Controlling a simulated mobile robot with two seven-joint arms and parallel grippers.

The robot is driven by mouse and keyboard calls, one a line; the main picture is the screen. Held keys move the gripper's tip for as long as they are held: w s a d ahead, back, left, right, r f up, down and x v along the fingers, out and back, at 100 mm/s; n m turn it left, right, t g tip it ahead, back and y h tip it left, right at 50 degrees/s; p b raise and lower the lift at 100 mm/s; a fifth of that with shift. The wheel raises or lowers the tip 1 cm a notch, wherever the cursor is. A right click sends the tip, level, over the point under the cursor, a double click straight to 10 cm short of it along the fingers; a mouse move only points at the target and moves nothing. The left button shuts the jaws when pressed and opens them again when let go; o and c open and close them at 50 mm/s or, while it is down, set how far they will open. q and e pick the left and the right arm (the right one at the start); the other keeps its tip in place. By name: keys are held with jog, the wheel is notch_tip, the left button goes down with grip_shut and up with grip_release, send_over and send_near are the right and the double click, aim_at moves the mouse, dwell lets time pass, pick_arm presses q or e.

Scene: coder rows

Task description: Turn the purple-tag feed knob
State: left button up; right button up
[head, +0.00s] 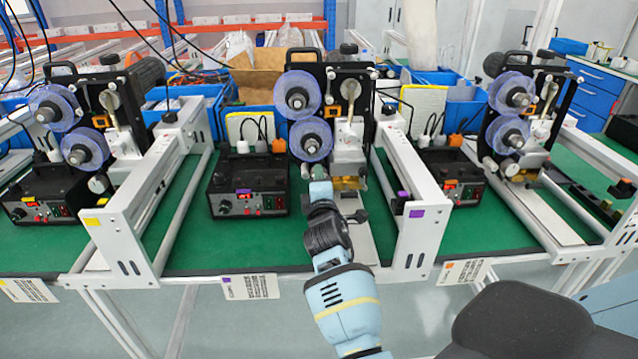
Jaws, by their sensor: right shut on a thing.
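The middle coder (348,120) carries two translucent purple-blue spools (297,97). Purple tags mark its control box (243,191), the white frame to its right (417,213) and the card on the front edge (227,281). My right gripper (320,187) reaches in from below to the coder's lower left, under the lower spool. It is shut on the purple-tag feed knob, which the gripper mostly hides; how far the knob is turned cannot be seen. My left gripper is not in view.
Similar coders stand at the left (110,105) and right (535,110), with yellow and orange tags on their stations. The white frame rails (410,180) stand up on both sides of my right arm. Green mat (190,250) is bare at the front left.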

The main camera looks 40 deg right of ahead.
jog(key=shift+m, duration=0.4)
jog(key=o, duration=1)
jog(key=shift+c, duration=0.2)
